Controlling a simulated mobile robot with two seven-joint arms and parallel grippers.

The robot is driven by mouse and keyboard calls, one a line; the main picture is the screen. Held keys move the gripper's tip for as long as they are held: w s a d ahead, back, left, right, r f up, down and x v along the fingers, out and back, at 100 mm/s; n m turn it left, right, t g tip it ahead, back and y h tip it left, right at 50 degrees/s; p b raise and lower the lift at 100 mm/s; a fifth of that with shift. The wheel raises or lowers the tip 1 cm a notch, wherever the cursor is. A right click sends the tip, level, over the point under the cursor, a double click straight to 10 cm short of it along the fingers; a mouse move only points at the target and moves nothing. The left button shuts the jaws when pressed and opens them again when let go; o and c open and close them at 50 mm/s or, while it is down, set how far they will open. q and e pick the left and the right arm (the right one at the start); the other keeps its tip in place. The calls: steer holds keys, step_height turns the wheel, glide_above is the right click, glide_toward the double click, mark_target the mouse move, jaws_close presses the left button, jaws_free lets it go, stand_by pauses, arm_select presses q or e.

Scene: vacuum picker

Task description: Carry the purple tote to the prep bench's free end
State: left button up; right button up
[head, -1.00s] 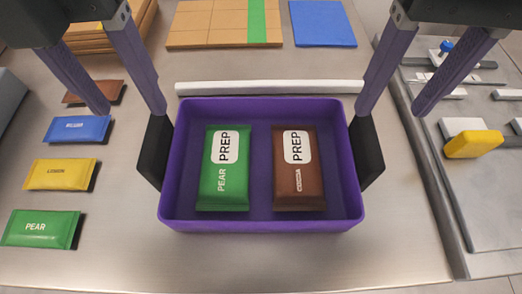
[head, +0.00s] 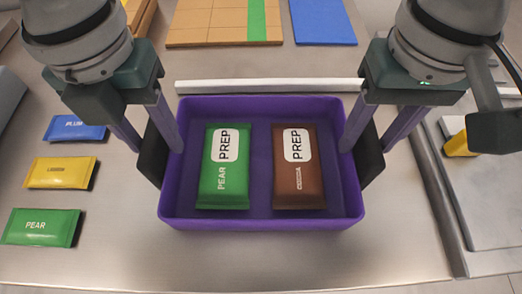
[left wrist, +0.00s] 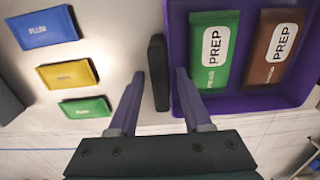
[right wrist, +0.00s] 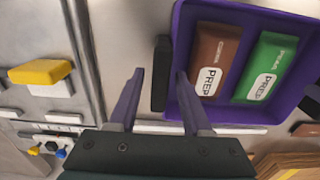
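The purple tote (head: 262,222) stands on the steel bench with a black handle on each short side. Inside it lie a green pear packet (head: 224,180) and a brown cocoa packet (head: 298,180), each with a white PREP label. My left gripper (left wrist: 158,74) is open, its fingers on either side of the tote's left handle (left wrist: 159,92), with gaps visible. My right gripper (right wrist: 159,72) is open, its fingers on either side of the right handle (right wrist: 160,90), also with gaps. In both wrist views one finger overlaps the tote's wall.
Blue plum (head: 76,128), yellow lemon (head: 62,172) and green pear (head: 42,226) packets lie left of the tote. A white strip (head: 268,86) lies behind it. A gridded board (head: 210,24) and a blue mat (head: 322,22) are further back. A grey tray with a yellow item (head: 458,145) is right.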

arm_select(q)
jaws_close()
arm_select(e)
jaws_close()
arm_select(q)
steer(key=shift+r, duration=0.1)
stand_by(0.8)
